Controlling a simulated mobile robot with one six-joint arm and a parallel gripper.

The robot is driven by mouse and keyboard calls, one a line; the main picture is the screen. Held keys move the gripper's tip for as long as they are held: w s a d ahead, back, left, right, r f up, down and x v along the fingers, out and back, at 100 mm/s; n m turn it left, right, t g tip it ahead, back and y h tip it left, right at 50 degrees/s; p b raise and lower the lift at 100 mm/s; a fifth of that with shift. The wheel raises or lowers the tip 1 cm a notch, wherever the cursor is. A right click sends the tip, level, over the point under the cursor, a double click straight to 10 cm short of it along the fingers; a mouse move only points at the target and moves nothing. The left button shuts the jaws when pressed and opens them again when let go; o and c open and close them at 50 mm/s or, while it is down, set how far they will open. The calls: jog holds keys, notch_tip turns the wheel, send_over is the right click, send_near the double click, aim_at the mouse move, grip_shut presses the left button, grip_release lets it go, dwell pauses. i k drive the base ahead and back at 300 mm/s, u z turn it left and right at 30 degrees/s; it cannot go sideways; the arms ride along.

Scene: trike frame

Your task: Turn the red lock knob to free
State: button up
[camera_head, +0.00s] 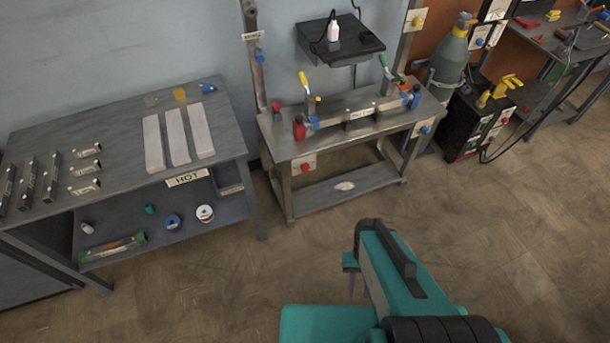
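A red knob (306,168) sits on a pale plate at the front left of the steel fixture table (330,146). Its turned position is too small to read. Other red parts are on this table: a red cylinder (299,128) standing at the front left and a smaller red piece (276,107) behind it. My teal arm fills the lower middle of the view. My gripper (358,286) shows only as thin tips below the arm, over the floor in front of the table and apart from the knob. Whether it is open or shut is hidden.
A grey bench (110,150) with pale bars and a HOT label stands at left. A shelf (342,44) holds a white bottle above the fixture table. A gas cylinder (450,55) and a black machine (475,115) stand at right. The floor in front is clear.

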aim_at(305, 168)
jog(key=z, duration=0.8)
jog(key=k, duration=0.15)
jog(key=u, duration=2.85)
jog(key=k, duration=0.15)
jog(key=u, duration=1.85)
jog(key=k, duration=1.35)
jog(key=z, duration=0.25)
